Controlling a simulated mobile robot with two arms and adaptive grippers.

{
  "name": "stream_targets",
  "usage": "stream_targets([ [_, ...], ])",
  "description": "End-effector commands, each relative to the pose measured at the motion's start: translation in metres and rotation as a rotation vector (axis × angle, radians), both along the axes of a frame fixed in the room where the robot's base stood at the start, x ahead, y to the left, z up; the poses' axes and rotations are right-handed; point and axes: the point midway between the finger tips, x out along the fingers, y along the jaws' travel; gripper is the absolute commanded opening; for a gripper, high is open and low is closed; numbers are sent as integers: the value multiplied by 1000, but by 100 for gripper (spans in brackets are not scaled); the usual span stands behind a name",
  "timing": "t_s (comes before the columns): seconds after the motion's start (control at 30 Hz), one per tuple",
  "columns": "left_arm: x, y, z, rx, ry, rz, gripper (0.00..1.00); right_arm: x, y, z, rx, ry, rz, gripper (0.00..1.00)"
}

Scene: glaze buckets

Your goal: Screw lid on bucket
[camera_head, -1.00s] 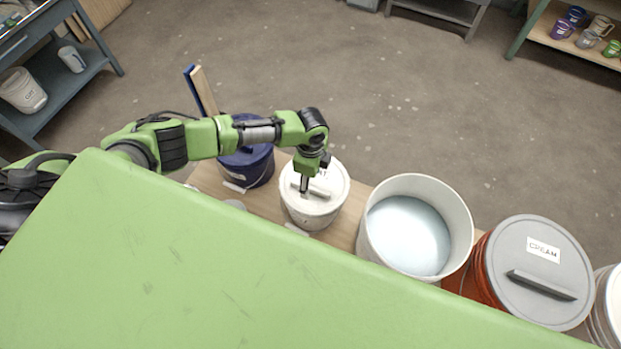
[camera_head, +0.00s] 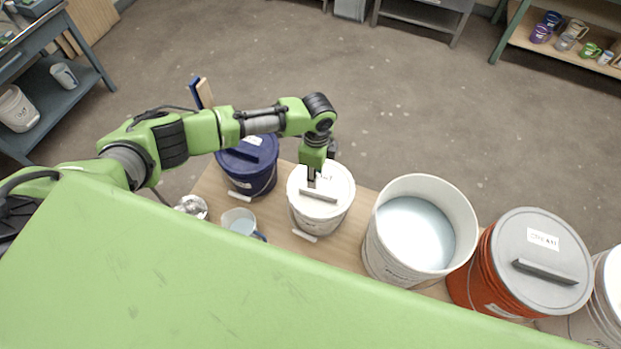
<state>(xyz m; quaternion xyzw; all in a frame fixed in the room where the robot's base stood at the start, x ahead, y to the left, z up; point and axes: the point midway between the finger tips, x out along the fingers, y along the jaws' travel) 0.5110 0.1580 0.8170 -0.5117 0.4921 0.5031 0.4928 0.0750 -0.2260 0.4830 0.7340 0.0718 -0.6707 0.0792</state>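A white bucket (camera_head: 318,222) stands on the wooden bench, with a white lid (camera_head: 336,181) on its top. The lid has a bar handle (camera_head: 318,196) across it. My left gripper (camera_head: 311,183) points straight down at the lid, at the back end of the handle. Its fingers are small and partly hidden, so I cannot tell whether they grip the handle. A larger white bucket (camera_head: 462,213) to the right is open and holds pale blue glaze. My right gripper is not in view.
A dark blue lidded bucket (camera_head: 262,180) stands left of the white one. A mug (camera_head: 239,221) and a shiny metal object (camera_head: 192,206) sit in front. An orange bucket with a grey lid (camera_head: 545,235) stands right. My green body covers the lower front.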

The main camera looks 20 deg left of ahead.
Motion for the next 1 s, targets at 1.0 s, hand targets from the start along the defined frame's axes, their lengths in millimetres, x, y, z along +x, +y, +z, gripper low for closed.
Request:
stream_targets([
  [1.0,1,-2,-75,-2,0,1,31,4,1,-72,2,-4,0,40],
])
